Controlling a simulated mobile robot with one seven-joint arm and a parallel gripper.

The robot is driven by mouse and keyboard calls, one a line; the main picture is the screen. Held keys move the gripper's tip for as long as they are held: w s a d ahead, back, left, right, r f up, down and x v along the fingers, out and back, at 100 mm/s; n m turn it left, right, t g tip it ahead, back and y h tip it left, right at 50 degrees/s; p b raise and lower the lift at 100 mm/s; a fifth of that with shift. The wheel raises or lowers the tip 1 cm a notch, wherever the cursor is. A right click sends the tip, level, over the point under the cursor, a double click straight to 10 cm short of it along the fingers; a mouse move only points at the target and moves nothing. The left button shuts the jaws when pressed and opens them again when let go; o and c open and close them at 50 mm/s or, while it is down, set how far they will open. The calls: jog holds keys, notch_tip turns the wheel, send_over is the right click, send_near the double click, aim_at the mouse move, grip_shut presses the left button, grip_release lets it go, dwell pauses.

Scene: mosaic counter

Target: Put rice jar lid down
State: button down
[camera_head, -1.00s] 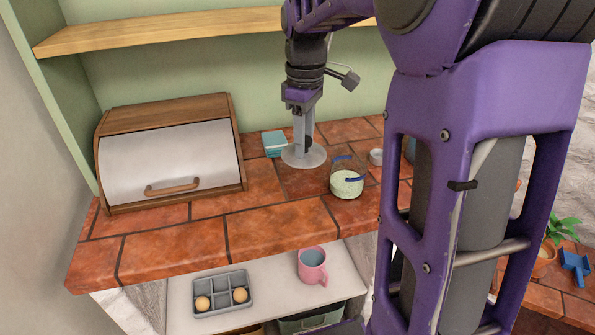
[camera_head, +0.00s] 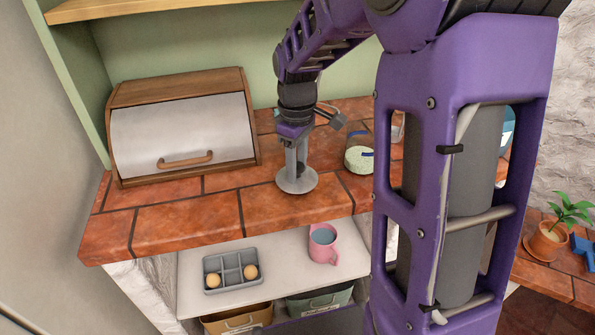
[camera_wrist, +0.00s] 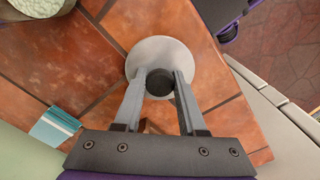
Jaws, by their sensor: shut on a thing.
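The rice jar lid is a round pale grey disc (camera_head: 297,184) with a dark knob, and it also shows in the wrist view (camera_wrist: 177,49). My gripper (camera_head: 297,168) points down and is shut on the knob; both fingers show on either side of it in the wrist view (camera_wrist: 160,84). The lid is level, over or on the tiled counter near its front edge; I cannot tell whether it touches the tiles. The glass rice jar (camera_head: 359,158) stands open behind and to the right of the lid, with pale green-white grains inside.
A wooden bread box (camera_head: 185,130) with a closed grey door stands on the counter (camera_head: 190,220) at left. A teal box (camera_wrist: 55,127) lies on the tiles. Below, a white shelf holds a pink mug (camera_head: 323,245) and a grey divided tray (camera_head: 232,289). Tiles left of the lid are clear.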

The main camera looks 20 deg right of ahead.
jog(key=shift+f, duration=0.55)
jog(key=shift+f, duration=0.25)
jog(key=shift+c, duration=2.4)
grip_release()
jog(key=shift+r, duration=0.1)
notch_tip(320, 180, up, 12)
jog(key=p, duration=0.2)
jog(key=shift+r, duration=0.2)
